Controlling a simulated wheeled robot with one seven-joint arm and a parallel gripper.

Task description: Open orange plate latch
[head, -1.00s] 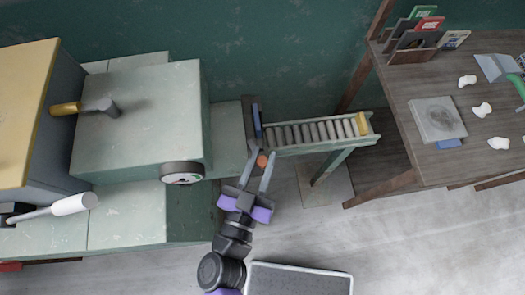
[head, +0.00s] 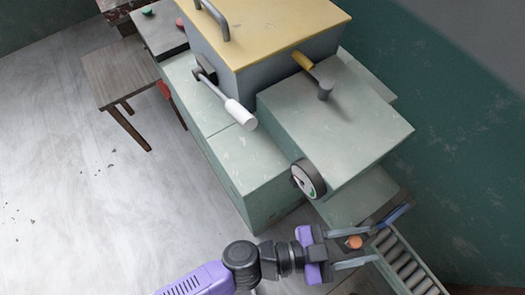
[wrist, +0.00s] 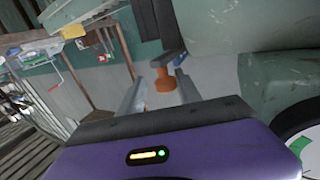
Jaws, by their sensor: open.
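The orange latch knob (head: 354,242) sits at the near end of a dark plate (head: 372,219) with a blue edge, at the machine's outlet. My gripper (head: 374,244) is open, with one finger on each side of the knob in the head view. In the wrist view the orange knob (wrist: 164,83) shows ahead between the two fingertips (wrist: 159,88), below a dark bar. I cannot tell whether either finger touches it.
A roller conveyor (head: 408,268) runs from the outlet toward the lower right. The green machine body (head: 335,120) carries a round dial (head: 308,179) close to my gripper. A white-handled lever (head: 240,114) sticks out on the left. Floor is clear at left.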

